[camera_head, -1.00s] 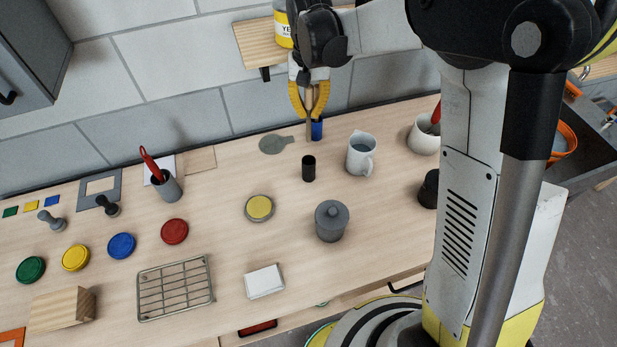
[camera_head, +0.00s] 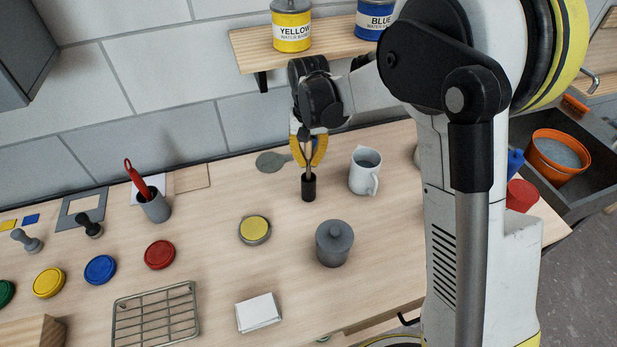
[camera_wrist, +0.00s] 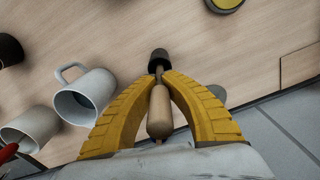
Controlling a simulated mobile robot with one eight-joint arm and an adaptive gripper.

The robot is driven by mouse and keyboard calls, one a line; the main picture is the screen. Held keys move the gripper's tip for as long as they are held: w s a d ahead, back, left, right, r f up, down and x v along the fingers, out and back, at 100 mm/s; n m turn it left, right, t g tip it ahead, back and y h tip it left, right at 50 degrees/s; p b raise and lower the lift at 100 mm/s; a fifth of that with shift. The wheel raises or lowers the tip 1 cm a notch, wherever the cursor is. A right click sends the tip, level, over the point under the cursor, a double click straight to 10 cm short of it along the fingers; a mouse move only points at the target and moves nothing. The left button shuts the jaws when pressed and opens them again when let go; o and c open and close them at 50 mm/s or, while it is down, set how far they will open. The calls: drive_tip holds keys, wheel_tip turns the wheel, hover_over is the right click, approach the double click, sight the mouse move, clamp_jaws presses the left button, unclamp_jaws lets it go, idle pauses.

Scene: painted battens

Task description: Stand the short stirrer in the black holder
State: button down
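My gripper (camera_head: 308,163) is shut on the short stirrer (camera_wrist: 159,112), with its pale wooden handle between the yellow fingers in the wrist view. The stirrer hangs roughly upright, its thin lower end pointing down. The black holder (camera_head: 308,188) stands on the bench directly below my gripper, and it also shows in the wrist view (camera_wrist: 159,58). The stirrer's lower end meets the holder's mouth. Its tip is hidden there, and I cannot tell how deep it goes.
A white mug (camera_head: 363,174) stands close to the right of the holder. A grey lidded pot (camera_head: 334,245) and a yellow-topped tin (camera_head: 255,230) are nearer the front. A grey cup (camera_head: 155,206) with a red-handled tool is left. A wooden shelf (camera_head: 262,58) with paint tins is above.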

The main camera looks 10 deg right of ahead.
sight(309, 172)
drive_tip(key=shift+f+b, duration=0.4)
drive_tip(key=shift+f, duration=1.7)
drive_tip(key=shift+f, duration=0.1)
drive_tip(key=c, duration=1.6)
unclamp_jaws()
